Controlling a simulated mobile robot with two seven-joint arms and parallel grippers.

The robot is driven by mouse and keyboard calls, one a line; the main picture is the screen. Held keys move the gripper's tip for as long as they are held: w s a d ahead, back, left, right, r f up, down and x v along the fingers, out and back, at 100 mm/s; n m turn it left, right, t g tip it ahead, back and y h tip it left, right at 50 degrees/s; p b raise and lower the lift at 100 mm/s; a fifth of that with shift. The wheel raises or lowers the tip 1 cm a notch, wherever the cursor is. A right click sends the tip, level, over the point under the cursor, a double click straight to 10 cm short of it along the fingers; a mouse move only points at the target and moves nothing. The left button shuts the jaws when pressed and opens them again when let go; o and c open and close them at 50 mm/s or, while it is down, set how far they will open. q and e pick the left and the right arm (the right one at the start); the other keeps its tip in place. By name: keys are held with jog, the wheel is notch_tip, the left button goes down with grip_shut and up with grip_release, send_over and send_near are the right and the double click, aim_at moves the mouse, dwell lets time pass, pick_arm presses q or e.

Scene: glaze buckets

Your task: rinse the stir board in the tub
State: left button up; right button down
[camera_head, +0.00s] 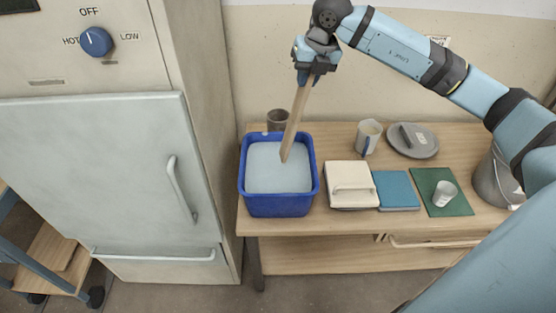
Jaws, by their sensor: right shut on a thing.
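The stir board (296,117) is a long, flat wooden stick. My right gripper (307,78) is shut on its upper end, above the tub. The board hangs slightly tilted, its lower end toward the left. The tub (279,205) is a blue rectangular bin on the left end of the table, filled with pale liquid (265,170). The board's lower end meets the liquid in the picture; whether the tip is under the surface I cannot tell for sure. My left gripper is not in view.
A dark cup (277,119) stands behind the tub. Right of it on the table (335,222) are a white lidded box (350,185), blue cloth (398,190), green mat (455,205) with a white cup (445,193), pitcher (368,137), grey plate (425,145) and bucket (492,180). A cabinet (110,150) stands left.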

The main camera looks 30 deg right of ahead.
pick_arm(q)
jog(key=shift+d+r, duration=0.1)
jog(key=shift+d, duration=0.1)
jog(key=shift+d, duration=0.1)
pick_arm(e)
jog(key=shift+r, duration=0.1)
jog(key=shift+r, duration=0.2)
jog(key=shift+r+p, duration=1.65)
jog(key=shift+r, duration=0.6)
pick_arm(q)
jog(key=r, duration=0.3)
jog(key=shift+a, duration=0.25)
